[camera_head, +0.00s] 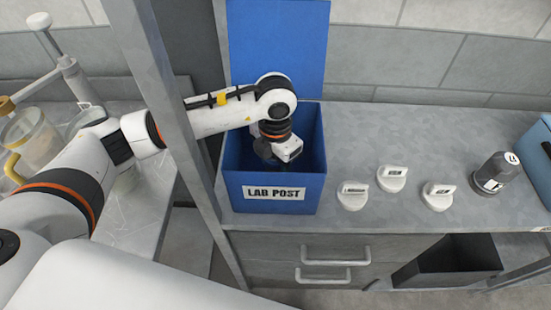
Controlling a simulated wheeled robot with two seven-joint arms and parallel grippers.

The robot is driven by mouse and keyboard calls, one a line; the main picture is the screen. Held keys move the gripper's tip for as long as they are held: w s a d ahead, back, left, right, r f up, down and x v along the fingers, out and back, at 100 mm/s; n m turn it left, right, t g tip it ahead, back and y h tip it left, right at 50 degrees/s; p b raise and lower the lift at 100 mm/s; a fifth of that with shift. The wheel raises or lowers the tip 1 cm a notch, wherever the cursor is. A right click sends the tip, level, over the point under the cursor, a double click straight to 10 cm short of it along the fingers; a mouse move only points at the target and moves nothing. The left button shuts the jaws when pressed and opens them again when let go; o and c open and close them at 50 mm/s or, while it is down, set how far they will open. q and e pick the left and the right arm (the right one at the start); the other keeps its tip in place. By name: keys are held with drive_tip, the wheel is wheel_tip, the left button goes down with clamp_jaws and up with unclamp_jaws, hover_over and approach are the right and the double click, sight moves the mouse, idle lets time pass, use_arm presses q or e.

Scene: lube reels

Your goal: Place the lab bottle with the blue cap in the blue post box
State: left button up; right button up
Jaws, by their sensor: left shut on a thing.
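The blue post box (231,190), labelled "LAB POST", stands on the grey bench with its lid raised at the back. My left arm reaches past the metal post and bends down into the open box. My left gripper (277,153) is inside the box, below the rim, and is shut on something. Its fingertips are mostly hidden by the wrist and the box wall. The lab bottle with the blue cap cannot be made out; what the gripper holds is hidden in the dark inside. My right gripper is not in view.
Several small items stand right of the box: white labelled knobs (391,178) and a dark grey container (496,173). A blue case (539,150) is at the right edge. An upright metal post (172,110) stands left of the box. Glassware (32,138) is at far left.

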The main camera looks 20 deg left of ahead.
use_arm(q)
drive_tip(key=shift+f, duration=0.15)
drive_tip(key=shift+f+b, duration=0.15)
drive_tip(key=shift+b, duration=0.15)
drive_tip(key=o, duration=1)
drive_tip(key=shift+r, duration=0.2)
drive_tip(key=shift+r, duration=0.2)
wheel_tip(320, 180, up, 11)
drive_tip(key=shift+f+b, duration=0.15)
drive_tip(key=shift+b, duration=1)
drive_tip(key=shift+r, duration=0.45)
